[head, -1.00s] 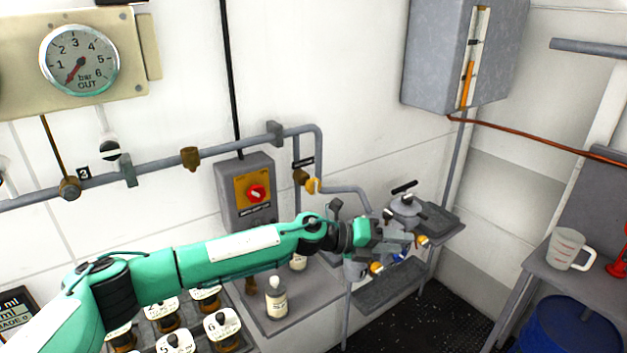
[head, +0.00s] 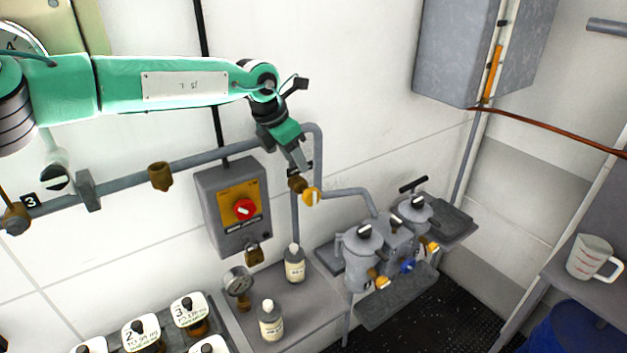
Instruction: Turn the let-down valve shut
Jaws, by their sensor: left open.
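A valve with a yellow knob (head: 312,196) and a brown brass body (head: 298,184) sits on the grey wall pipe, just under a small black label. The label is partly covered and I cannot read it, so I cannot confirm this is the let-down valve. My left gripper (head: 299,163) points down just above the brass body, in front of the pipe's vertical run. It is open and holds nothing; I cannot tell whether its fingertips touch the valve. Other small valves with yellow (head: 382,283) and blue (head: 407,266) knobs are on the grey pots to the lower right. My right gripper is out of view.
A grey switch box (head: 232,205) with a red knob hangs left of the valve. A measuring jug (head: 592,258) is at far right.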

